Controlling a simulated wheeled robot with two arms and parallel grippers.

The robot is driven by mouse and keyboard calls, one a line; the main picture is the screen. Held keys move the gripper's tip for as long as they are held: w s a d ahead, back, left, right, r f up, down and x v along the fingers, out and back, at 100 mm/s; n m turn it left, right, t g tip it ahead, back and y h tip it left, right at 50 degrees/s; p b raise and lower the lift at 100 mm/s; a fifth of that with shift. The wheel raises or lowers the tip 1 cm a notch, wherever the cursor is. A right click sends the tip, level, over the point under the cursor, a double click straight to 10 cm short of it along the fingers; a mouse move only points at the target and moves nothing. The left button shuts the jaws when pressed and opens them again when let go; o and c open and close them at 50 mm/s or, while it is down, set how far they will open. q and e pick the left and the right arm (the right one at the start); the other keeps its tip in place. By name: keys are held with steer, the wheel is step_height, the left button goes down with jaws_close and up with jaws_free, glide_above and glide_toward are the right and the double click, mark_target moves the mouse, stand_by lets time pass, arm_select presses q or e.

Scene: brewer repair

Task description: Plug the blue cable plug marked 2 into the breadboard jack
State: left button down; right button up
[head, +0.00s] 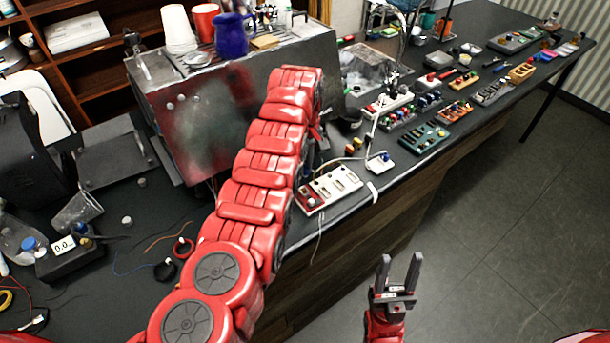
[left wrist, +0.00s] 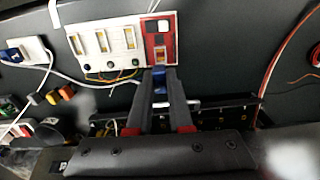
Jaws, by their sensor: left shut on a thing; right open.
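The blue plug (left wrist: 159,87) is between the fingertips of my left gripper (left wrist: 161,76) in the left wrist view. The gripper is shut on it, and no number is readable. The fingertips are at the lower edge of the red part of a white-and-red board (left wrist: 110,45), close to a light-framed slot (left wrist: 160,56). I cannot tell whether the plug touches or enters it. In the head view the board (head: 340,182) lies near the table edge, and my left arm hides most of the left gripper. My right gripper (head: 398,275) is open and empty above the floor.
A white module with a blue part (head: 380,162) sits right of the board. A large metal brewer (head: 215,115) stands behind my left arm. Boards and small parts crowd the right of the table. Loose wires (head: 150,250) lie at left. The floor at right (head: 500,220) is clear.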

arm_select(q)
steer(key=shift+s+a+f, duration=0.1)
steer(key=shift+f, duration=0.8)
steer(key=shift+f+b, duration=0.45)
steer(key=shift+f, duration=1.45)
steer(key=shift+f+b, duration=0.75)
steer(key=shift+b, duration=0.2)
stand_by(0.3)
steer(key=c, duration=0.7)
jaws_free()
steer(key=shift+c, duration=0.2)
steer(key=shift+r, duration=0.1)
